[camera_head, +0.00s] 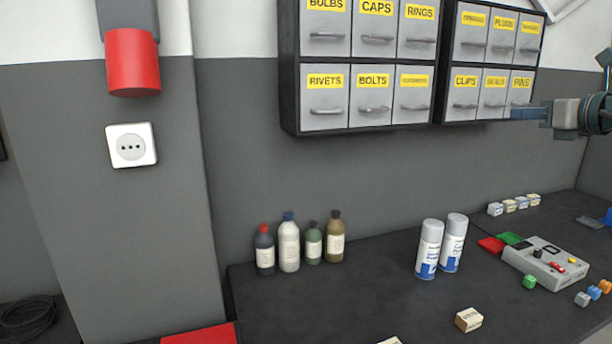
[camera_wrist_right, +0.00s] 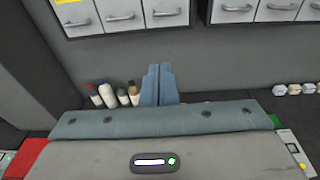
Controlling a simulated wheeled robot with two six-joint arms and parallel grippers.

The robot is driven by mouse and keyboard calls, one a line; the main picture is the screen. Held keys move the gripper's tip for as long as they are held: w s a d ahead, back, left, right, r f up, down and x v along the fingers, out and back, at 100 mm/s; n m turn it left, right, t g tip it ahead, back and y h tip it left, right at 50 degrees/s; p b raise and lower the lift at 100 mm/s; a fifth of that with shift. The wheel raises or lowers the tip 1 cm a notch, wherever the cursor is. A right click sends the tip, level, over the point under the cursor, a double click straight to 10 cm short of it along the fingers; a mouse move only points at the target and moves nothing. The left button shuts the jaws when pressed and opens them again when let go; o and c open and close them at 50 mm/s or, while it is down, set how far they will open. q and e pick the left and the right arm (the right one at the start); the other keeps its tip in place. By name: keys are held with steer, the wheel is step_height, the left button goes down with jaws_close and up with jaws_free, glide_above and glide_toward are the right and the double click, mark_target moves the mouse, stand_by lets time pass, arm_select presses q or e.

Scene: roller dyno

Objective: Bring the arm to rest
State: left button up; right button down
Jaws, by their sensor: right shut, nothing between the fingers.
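My right gripper (camera_head: 528,113) comes in from the right edge of the head view, raised above the bench in front of the labelled drawers. Its fingers are together and hold nothing. In the right wrist view the blue-grey fingers (camera_wrist_right: 159,86) stand side by side, pointing toward the wall, with the gripper body (camera_wrist_right: 150,150) filling the lower part. My left gripper is not in view.
Wall drawers (camera_head: 366,60) hang close behind the right gripper. The dark bench (camera_head: 360,300) holds several bottles (camera_head: 289,244), two spray cans (camera_head: 429,250), a grey control box (camera_head: 545,262) and small boxes (camera_head: 469,319). The bench middle is mostly clear.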

steer(key=s+a+f+m+t+y, duration=0.4)
steer(key=a+f+m+t+y, duration=0.15)
steer(key=a+f+y, duration=0.7)
steer(key=s+d+f+m+g+h, duration=0.2)
steer(key=s+f+m+h, duration=0.2)
steer(key=f+m+h, duration=0.5)
steer(key=s+d+f+m+g+h, duration=0.2)
steer(key=s+f+m+h, duration=0.2)
steer(key=f+m+h, duration=0.55)
steer(key=s+d+f+m+g+h, duration=0.15)
steer(key=s+f+m+h, duration=0.35)
steer(key=f+m, duration=0.8)
steer(key=s+a+f+m+g+y, duration=0.15)
steer(key=s+a+f+g, duration=0.35)
steer(key=s+f, duration=0.55)
steer(key=s+a+f+m+g+y, duration=0.1)
steer(key=s+a+f+g+y, duration=0.2)
steer(key=s+f+g, duration=0.7)
steer(key=s+d+f+t, duration=0.1)
steer(key=s+f, duration=0.1)
steer(key=f, duration=1.2)
steer(key=s+d+f+t, duration=0.1)
steer(key=s+d+f, duration=0.1)
steer(key=f, duration=1.3)
steer(key=s+f+g, duration=0.1)
steer(key=s+f, duration=1.6)
steer(key=shift+s+d+f, duration=0.35)
steer(key=shift+f, duration=0.05)
